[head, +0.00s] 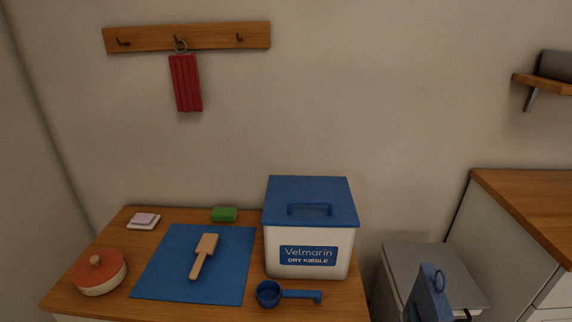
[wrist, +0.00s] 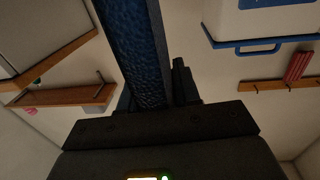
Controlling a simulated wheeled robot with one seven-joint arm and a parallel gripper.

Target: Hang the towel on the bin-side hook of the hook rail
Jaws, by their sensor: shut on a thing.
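My gripper (wrist: 150,95) is shut on a blue towel (wrist: 135,50), which fills the space between its fingers in the wrist view. The wooden hook rail (head: 215,37) is on the wall at the upper left, well apart from the towel. Its right hook (head: 239,38) and left hook (head: 123,42) are empty. A red cloth (head: 186,83) hangs by a ring from the middle hook.
A white kibble box (head: 308,250) with a blue lid stands on the counter (head: 125,285), beside a blue scoop (head: 287,294), blue mat (head: 170,270) and red-lidded pot (head: 99,272). A grey-lidded bin (head: 415,255) stands right. The wall below the right hook is clear.

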